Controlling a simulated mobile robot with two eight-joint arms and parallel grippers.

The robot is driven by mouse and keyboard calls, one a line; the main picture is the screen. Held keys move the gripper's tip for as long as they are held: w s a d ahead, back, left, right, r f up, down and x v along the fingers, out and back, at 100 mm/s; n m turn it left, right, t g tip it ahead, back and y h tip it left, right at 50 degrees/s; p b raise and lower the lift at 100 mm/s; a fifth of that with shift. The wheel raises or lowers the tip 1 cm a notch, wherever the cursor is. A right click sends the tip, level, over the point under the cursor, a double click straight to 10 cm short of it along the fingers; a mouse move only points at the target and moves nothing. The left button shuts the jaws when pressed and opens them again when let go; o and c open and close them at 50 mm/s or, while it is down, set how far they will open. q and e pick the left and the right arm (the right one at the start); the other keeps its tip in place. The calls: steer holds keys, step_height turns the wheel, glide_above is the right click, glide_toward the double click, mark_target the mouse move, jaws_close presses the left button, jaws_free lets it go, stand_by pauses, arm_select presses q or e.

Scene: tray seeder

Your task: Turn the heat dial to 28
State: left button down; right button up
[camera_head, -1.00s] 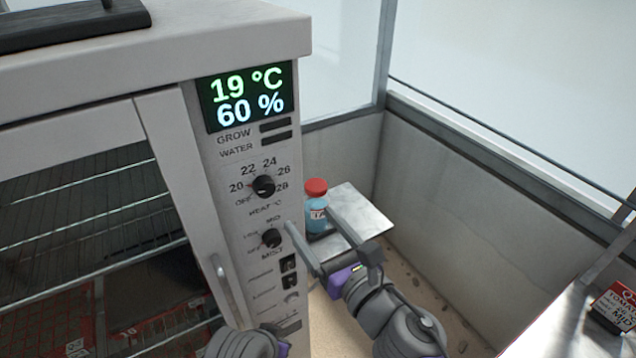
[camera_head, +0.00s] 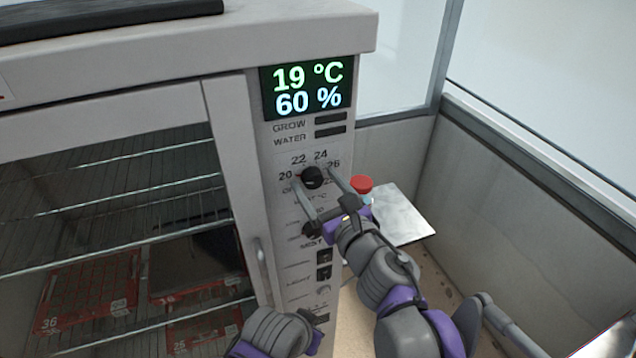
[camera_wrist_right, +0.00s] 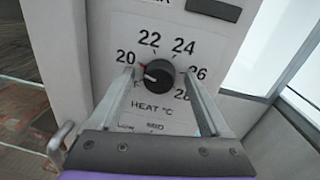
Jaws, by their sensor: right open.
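The black heat dial (camera_head: 312,177) sits on the cabinet's front panel, ringed by numbers from 20 to 28. In the right wrist view the heat dial (camera_wrist_right: 159,74) has its red mark on the left, near 20. My right gripper (camera_head: 322,182) is open, with one finger on each side of the dial. In the right wrist view its fingers (camera_wrist_right: 163,85) reach up beside the dial, and I cannot tell whether they touch it. The display (camera_head: 307,88) reads 19 °C and 60 %. Part of my left arm shows at the bottom; its gripper fingers are not visible.
The mist dial (camera_head: 311,230) is below, partly hidden by my right gripper. A red-capped bottle (camera_head: 361,186) stands on a metal shelf (camera_head: 402,216) right of the cabinet. The door handle (camera_head: 262,262) is at left. Red trays (camera_head: 88,290) lie inside behind the glass.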

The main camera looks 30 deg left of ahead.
jaws_close()
stand_by(0.5)
